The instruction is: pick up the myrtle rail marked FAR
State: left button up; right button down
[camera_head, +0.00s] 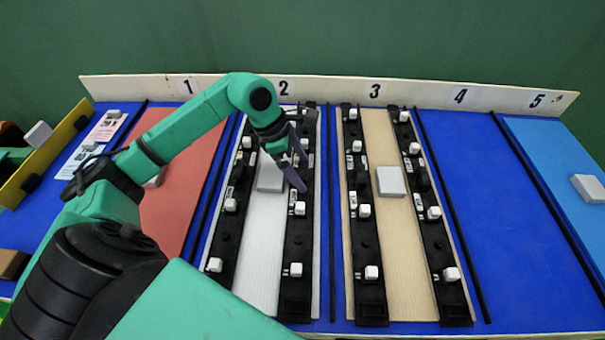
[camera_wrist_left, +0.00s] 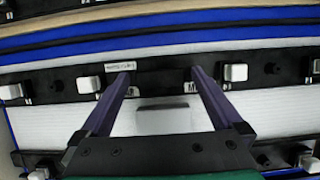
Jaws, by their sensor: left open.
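My left gripper (camera_head: 294,172) is open over the right-hand black rail (camera_head: 298,240) of lane 2, which lies on a white board. In the left wrist view the open purple fingers (camera_wrist_left: 160,73) are spread along this rail (camera_wrist_left: 52,84), with a dark bare stretch of it between them and nothing gripped. The rail carries several white clips and a small white label (camera_wrist_left: 120,68), whose print is too small to read surely. Another black rail (camera_head: 222,240) lies on the left of lane 2. I cannot tell which rail is marked FAR. My right gripper is out of view.
A grey block (camera_head: 270,178) sits between the lane 2 rails. Lane 3 has two more black rails (camera_head: 366,270) and a grey block (camera_head: 390,181) on a tan board. Thin black rods divide the lanes. Lane 4 (camera_head: 500,220) is bare blue. A numbered white board (camera_head: 330,92) stands behind.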

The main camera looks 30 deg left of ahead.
pick_arm(q)
grip_shut()
jog(key=shift+r, duration=0.1)
